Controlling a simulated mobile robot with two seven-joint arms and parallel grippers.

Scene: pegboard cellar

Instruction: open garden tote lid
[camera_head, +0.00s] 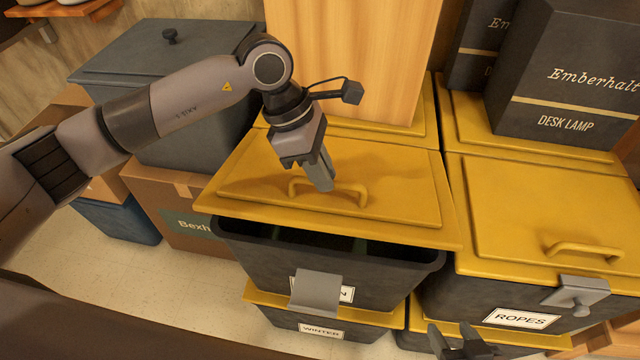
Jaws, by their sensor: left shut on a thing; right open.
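The garden tote (270,258) is a dark grey bin with a yellow lid (400,205). Its front label is mostly covered by the hanging grey latch (318,292); only its last letters show. The lid's front edge is raised off the rim, and a gap shows the dark inside with some green in it. My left gripper (321,180) is shut on the lid's yellow handle (350,187) from above. My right gripper (458,345) is open and empty at the bottom edge, in front of the totes; it is partly cut off.
A tall wooden block (350,55) stands behind the lid. To the right is the closed ropes tote (540,215), with desk lamp boxes (570,80) behind it. The winter tote (290,315) is underneath. A cardboard box (170,210) and a grey lidded bin (180,60) stand left.

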